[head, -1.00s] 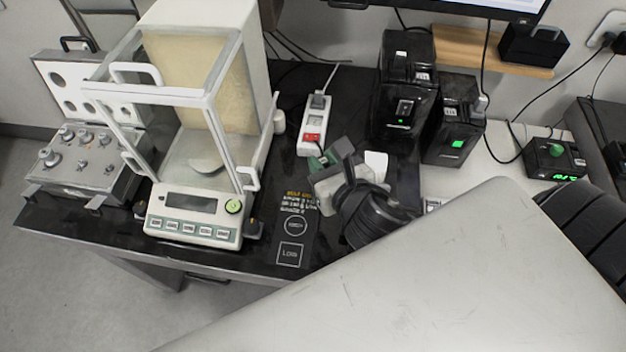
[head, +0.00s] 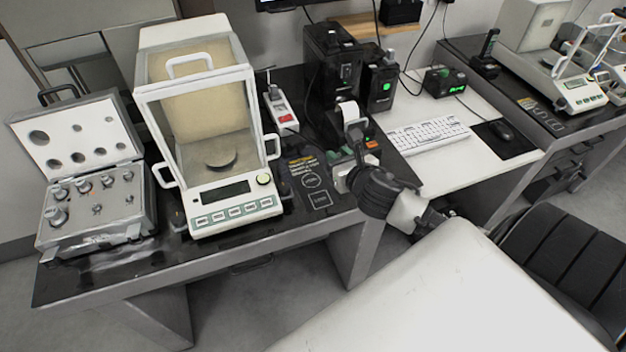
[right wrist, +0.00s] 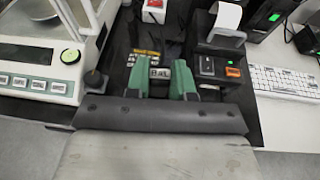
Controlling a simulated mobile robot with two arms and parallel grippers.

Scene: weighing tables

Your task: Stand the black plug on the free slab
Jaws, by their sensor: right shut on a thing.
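My right gripper (right wrist: 159,82) has green fingers, closed on a small dark thing with pale letters, which I take to be the black plug (right wrist: 160,72). The fingers hide its sides, and its lower end cannot be made out. In the head view the right gripper (head: 341,166) is over the right part of the dark table, beside the black printed mat (head: 303,172); its wrist hides most of the fingers and the plug. The mat carries a circle and a square outline. I cannot single out a free slab. My left gripper is not in view.
A glass-sided balance (head: 215,205) stands left of the mat, with an open weight case (head: 95,215) farther left. A power strip (head: 279,105), a printer (head: 333,70) and a keyboard (head: 428,134) are behind or right. Another table with a second balance (head: 575,95) is far right.

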